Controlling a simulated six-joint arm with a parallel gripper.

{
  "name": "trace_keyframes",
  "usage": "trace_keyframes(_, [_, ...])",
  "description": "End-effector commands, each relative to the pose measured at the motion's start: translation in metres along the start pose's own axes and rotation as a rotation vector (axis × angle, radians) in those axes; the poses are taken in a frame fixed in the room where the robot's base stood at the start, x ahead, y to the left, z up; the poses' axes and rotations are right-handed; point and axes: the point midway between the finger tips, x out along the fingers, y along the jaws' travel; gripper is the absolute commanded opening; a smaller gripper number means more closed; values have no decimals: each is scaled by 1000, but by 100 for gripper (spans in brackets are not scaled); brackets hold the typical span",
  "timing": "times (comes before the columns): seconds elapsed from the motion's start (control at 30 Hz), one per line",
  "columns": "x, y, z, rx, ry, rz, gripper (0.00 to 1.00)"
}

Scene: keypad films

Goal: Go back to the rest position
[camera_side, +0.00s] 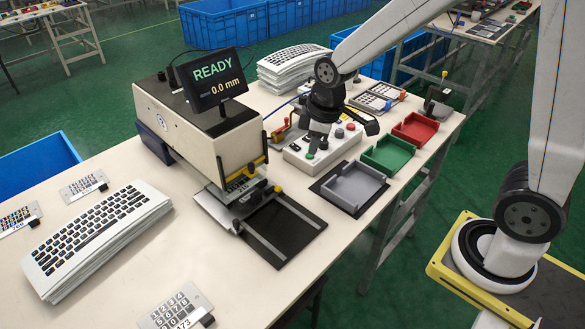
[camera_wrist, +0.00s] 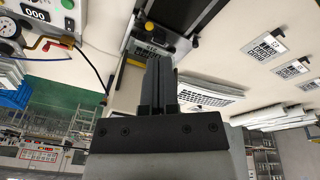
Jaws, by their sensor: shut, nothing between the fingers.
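My gripper (camera_side: 368,122) hangs above the control box in the side view, clear of the table top. In the wrist view my gripper (camera_wrist: 159,62) shows its two dark fingers close together with nothing between them. The press machine (camera_side: 205,125) stands to its left in the side view, and its display (camera_side: 212,78) reads READY and 0.0 mm. A keypad film (camera_side: 240,183) lies under the press head, partly hidden by it. The press also shows ahead of the fingers in the wrist view (camera_wrist: 175,40).
The control box (camera_side: 322,150) with knobs is close below my gripper. Grey (camera_side: 353,187), green (camera_side: 388,152) and red (camera_side: 415,128) trays stand to the right. A film stack (camera_side: 95,240) lies at left, another (camera_side: 293,68) behind.

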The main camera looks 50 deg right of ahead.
Motion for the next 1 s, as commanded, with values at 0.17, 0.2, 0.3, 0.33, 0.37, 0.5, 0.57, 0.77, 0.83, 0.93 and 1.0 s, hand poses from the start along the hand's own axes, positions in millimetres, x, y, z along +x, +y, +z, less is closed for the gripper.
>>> trace_keyframes(0.17, [6, -18, 43, 263, 9, 16, 0])
trace_keyframes(0.2, [7, -22, 51, 318, 11, 19, 0])
trace_keyframes(0.3, [10, -31, 69, 437, 18, 25, 0])
trace_keyframes(0.33, [10, -34, 74, 466, 20, 27, 0])
trace_keyframes(0.37, [11, -36, 78, 493, 21, 28, 0])
trace_keyframes(0.5, [13, -42, 90, 577, 27, 31, 0])
trace_keyframes(0.57, [13, -43, 93, 592, 28, 32, 0])
trace_keyframes(0.77, [14, -44, 94, 601, 29, 32, 0])
trace_keyframes(0.83, [14, -44, 93, 601, 29, 32, 0])
trace_keyframes(0.93, [14, -44, 93, 600, 28, 32, 0])
trace_keyframes(1.0, [14, -44, 93, 600, 28, 31, 0])
